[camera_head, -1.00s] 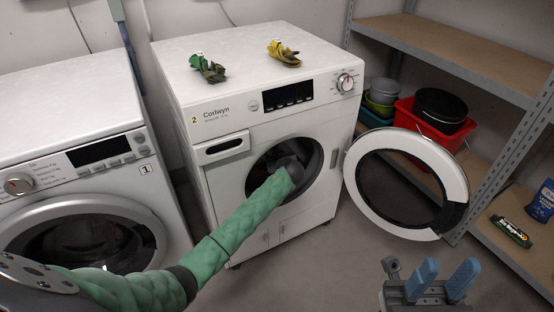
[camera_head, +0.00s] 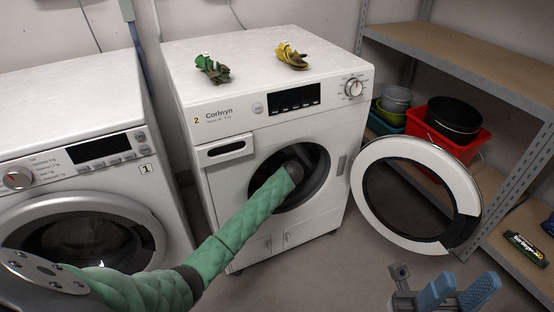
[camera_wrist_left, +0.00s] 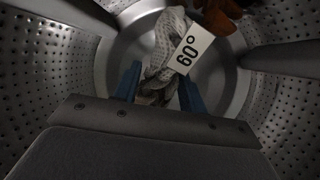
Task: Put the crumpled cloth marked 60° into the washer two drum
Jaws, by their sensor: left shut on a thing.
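The white-and-grey crumpled cloth (camera_wrist_left: 158,62) with its 60° tag (camera_wrist_left: 192,48) is inside the perforated metal drum (camera_wrist_left: 45,65) in the left wrist view. My left gripper (camera_wrist_left: 159,95) is shut on it, with a blue finger on each side. In the head view my left arm reaches through the open front of washer two (camera_head: 218,180), and its gripper tips are hidden inside. The washer's round door (camera_head: 462,190) stands open to the right. My right gripper (camera_head: 458,294) is open and empty at the lower right.
A green cloth (camera_head: 212,68) and a yellow cloth (camera_head: 291,56) lie on top of washer two. An orange-brown item (camera_wrist_left: 222,8) is deeper in the drum. Washer one (camera_head: 75,165) stands left, its door shut. A shelf rack (camera_head: 490,65) with a red tub (camera_head: 460,141) is at right.

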